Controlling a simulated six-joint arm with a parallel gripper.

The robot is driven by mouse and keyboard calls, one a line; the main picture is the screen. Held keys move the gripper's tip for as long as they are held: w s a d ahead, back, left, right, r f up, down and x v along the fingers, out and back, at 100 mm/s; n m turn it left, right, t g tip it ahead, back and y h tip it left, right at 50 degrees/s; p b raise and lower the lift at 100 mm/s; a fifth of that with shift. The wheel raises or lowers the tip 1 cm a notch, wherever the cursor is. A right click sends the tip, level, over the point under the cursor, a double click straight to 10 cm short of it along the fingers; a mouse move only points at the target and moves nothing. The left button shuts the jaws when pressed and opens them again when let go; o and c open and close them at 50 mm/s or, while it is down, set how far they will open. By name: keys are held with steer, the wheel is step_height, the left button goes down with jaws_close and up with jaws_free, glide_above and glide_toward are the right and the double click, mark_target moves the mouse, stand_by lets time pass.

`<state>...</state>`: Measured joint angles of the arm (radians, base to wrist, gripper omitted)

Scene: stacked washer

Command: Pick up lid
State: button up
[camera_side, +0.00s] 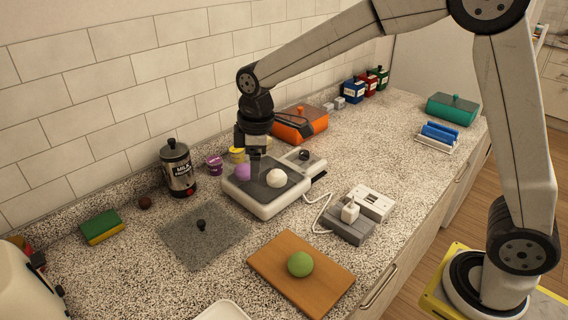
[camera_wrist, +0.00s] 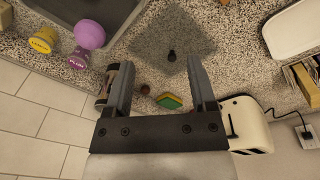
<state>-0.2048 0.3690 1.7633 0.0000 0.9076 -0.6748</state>
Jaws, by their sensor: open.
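The lid (camera_side: 190,240) is a flat, grey, see-through square with a black knob (camera_side: 201,225). It lies flat on the speckled counter, left of the white appliance. In the wrist view the lid (camera_wrist: 150,38) shows ahead of the fingers, with its knob (camera_wrist: 172,56) roughly between the two finger lines. My gripper (camera_side: 256,160) hangs above the white appliance, up and to the right of the lid, and does not touch it. In the wrist view my gripper (camera_wrist: 164,62) has its fingers wide apart with nothing held between them.
The white appliance (camera_side: 262,207) carries a purple ball (camera_side: 243,172) and a white ball (camera_side: 276,178). A milk canister (camera_side: 178,168) stands behind the lid. A sponge (camera_side: 101,227) lies left. A wooden board (camera_side: 325,278) with a green ball (camera_side: 300,264) lies in front.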

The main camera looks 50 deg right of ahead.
steer(key=w+a+f+n+g, duration=0.1)
steer(key=w+a+f+n, duration=0.1)
steer(key=w+a+n, duration=0.6)
glide_above(201, 221)
steer(key=shift+s+a+f, duration=0.15)
steer(key=shift+f, duration=2.15)
steer(key=shift+s+a+f, duration=0.1)
steer(key=shift+f, duration=2.2)
steer(key=shift+w+d+f, duration=0.1)
steer(key=shift+w+f, duration=0.05)
steer(key=shift+f, duration=1.15)
steer(key=shift+w+d+f, duration=0.1)
steer(key=shift+f, duration=1.2)
jaws_close()
